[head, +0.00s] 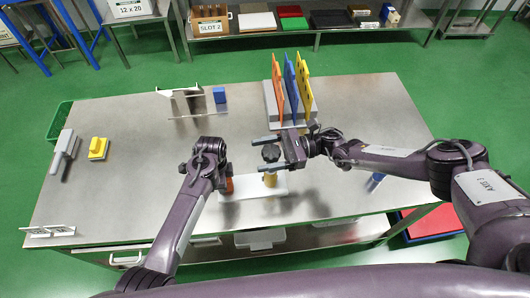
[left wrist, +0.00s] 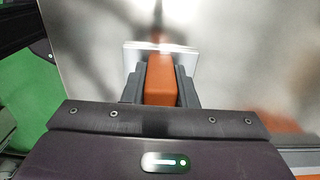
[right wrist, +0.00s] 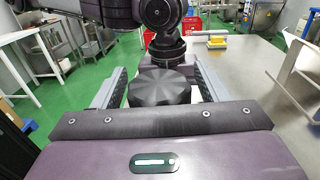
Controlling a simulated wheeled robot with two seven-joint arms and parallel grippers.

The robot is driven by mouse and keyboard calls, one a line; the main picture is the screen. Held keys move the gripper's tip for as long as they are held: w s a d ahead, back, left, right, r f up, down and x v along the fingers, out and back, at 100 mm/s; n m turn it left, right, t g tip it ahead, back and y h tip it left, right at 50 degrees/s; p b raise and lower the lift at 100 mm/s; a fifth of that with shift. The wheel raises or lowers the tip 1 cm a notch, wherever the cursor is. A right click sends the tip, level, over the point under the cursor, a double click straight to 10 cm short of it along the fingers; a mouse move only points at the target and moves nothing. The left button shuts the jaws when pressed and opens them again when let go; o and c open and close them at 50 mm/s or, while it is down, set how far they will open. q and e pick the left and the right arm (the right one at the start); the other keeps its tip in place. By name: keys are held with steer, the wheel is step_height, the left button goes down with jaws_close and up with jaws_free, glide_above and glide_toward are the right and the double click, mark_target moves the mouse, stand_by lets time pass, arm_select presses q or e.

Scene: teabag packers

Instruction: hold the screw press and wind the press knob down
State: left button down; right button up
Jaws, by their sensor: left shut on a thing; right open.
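The screw press stands near the front middle of the table, with a white base (head: 240,193), a yellow post (head: 270,179) and a dark press knob (head: 271,153) on top. An orange upright block (head: 229,186) rises from the left of the base. My left gripper (left wrist: 160,88) is shut on this orange block (left wrist: 160,78). My right gripper (head: 268,145) is open, with one finger on each side of the knob. In the right wrist view the ridged black knob (right wrist: 160,88) lies between the spread fingers; contact cannot be told.
A grey rack (head: 271,102) with orange, blue and yellow boards stands behind the press. A white bracketed stand (head: 188,98) and a blue block (head: 219,95) are at the back. A yellow item (head: 98,148) and a grey item (head: 63,150) lie at left. The table between is clear.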

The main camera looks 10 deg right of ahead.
steer(key=c, duration=1)
steer(key=shift+m+t, duration=0.3)
steer(key=shift+t, duration=0.2)
